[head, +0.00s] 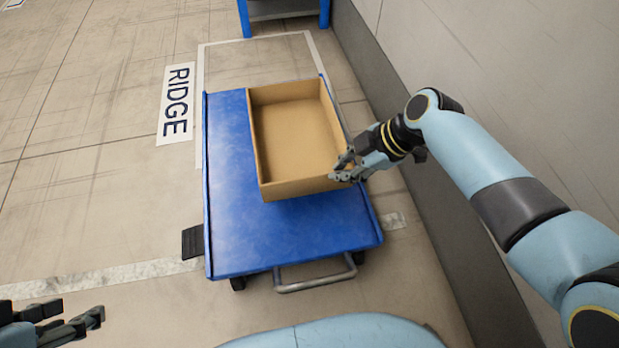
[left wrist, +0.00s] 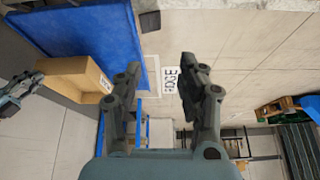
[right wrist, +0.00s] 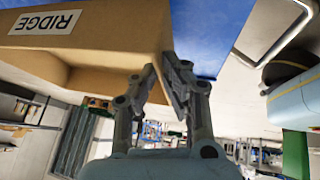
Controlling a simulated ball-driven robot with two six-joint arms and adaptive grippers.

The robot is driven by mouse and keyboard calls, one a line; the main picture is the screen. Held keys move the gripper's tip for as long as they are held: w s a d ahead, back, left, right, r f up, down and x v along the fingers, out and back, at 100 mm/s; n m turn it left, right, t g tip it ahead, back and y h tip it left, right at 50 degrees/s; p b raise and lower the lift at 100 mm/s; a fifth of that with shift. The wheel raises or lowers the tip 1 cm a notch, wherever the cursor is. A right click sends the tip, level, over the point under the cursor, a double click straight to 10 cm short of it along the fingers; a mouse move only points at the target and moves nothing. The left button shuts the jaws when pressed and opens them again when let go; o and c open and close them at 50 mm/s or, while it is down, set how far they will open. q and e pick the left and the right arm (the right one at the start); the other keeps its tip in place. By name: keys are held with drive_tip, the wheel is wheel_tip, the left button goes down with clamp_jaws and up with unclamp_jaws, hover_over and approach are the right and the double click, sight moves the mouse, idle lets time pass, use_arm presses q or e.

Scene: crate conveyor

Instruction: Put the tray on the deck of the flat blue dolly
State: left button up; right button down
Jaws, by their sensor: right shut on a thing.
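The tray (head: 296,188) is an open, empty tan box. In the head view it lies over the far right part of the flat blue dolly's deck (head: 228,180); I cannot tell whether it rests fully on the deck. A RIDGE label shows on its side in the right wrist view (right wrist: 115,42). My right gripper (head: 340,170) is shut on the tray's wall at its near right corner. My left gripper (head: 82,311) is open and empty, low at the left, apart from tray and dolly; its spread fingers show in the left wrist view (left wrist: 160,80).
A floor sign (head: 175,103) reading RIDGE lies left of the dolly. The dolly's grey handle (head: 315,280) faces me. A wall (head: 500,60) runs along the right, close to my right arm. A blue-framed stand (head: 284,10) is at the back. The floor on the left is clear.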

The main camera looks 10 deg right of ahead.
sight(315, 173)
drive_tip(key=w+a+f+b, duration=0.2)
drive_tip(key=a, duration=0.1)
drive_tip(key=w+a+f+b, duration=0.1)
drive_tip(key=shift+a+f, duration=0.35)
drive_tip(key=shift+a, duration=0.05)
drive_tip(key=shift+w+a+f, duration=0.1)
drive_tip(key=shift+w+a, duration=0.1)
use_arm(q)
wheel_tip(315, 173, down, 5)
drive_tip(key=t, duration=0.5)
drive_tip(key=shift+w+d+f, duration=0.1)
drive_tip(key=shift+w+f, duration=0.05)
drive_tip(key=shift+f, duration=0.05)
use_arm(e)
drive_tip(key=shift+f, duration=0.15)
drive_tip(key=shift+f+b, duration=0.35)
drive_tip(key=shift+b, duration=0.15)
drive_tip(key=shift+s+f+b, duration=0.1)
drive_tip(key=shift+f+b, duration=0.25)
drive_tip(key=shift+f, duration=0.1)
use_arm(q)
drive_tip(key=w+d+r+t+h+b, duration=0.1)
drive_tip(key=w+r+t, duration=0.4)
drive_tip(key=r, duration=0.1)
drive_tip(key=shift+w+r+m+t, duration=0.25)
drive_tip(key=shift+r+m+t, duration=0.05)
drive_tip(key=shift+r+m, duration=0.1)
use_arm(e)
drive_tip(key=shift+f, duration=0.85)
drive_tip(key=shift+d, duration=0.1)
